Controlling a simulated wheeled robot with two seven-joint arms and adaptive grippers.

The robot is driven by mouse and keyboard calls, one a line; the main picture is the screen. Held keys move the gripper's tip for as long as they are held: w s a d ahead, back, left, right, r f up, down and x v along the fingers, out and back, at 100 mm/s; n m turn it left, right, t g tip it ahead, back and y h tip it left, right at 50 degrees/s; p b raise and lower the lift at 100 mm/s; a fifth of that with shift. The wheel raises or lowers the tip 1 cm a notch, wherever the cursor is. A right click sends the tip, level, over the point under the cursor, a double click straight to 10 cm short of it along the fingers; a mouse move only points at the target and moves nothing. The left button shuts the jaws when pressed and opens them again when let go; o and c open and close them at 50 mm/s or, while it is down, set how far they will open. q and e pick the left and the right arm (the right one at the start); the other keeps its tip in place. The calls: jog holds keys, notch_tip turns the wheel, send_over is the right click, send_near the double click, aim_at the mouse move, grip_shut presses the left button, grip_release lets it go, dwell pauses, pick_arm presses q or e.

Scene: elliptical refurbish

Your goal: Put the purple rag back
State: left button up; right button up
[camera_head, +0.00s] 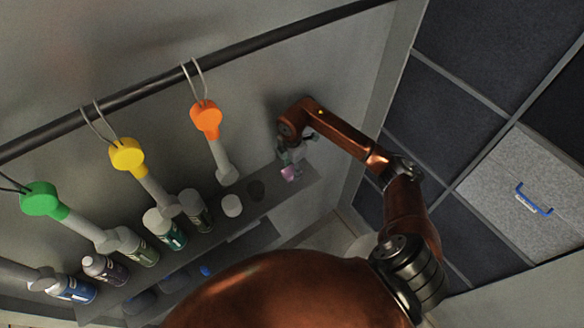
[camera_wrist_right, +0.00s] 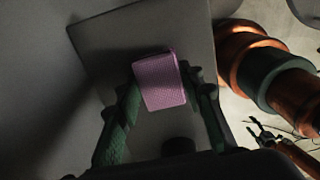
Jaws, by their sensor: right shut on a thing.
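The purple rag (camera_wrist_right: 161,82) is a small pinkish-purple textured block in the right wrist view. It sits between the green fingers of my right gripper (camera_wrist_right: 163,105), which is shut on it. In the head view the rag (camera_head: 289,173) shows as a small purple patch at the tip of my right gripper (camera_head: 287,162). The gripper is at the right end of a grey wall shelf (camera_head: 300,188). I cannot tell whether the rag touches the shelf.
Several bottles, such as a green-labelled one (camera_head: 165,230), stand along the shelf to the left. A white round item (camera_head: 231,205) is nearer. Orange (camera_head: 206,117), yellow (camera_head: 127,156) and green (camera_head: 40,200) handled brushes hang from a dark rail (camera_head: 180,73).

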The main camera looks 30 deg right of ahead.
aim_at(292, 170)
pick_arm(q)
jog(key=shift+f, duration=0.15)
pick_arm(e)
jog(key=shift+f, duration=0.1)
jog(key=o, duration=1.1)
jog(key=shift+r, duration=0.2)
pick_arm(q)
notch_tip(292, 170, down, 3)
jog(key=b, duration=0.3)
pick_arm(e)
notch_tip(292, 170, up, 12)
pick_arm(q)
jog(key=shift+c, duration=0.2)
pick_arm(e)
jog(key=shift+f, duration=0.1)
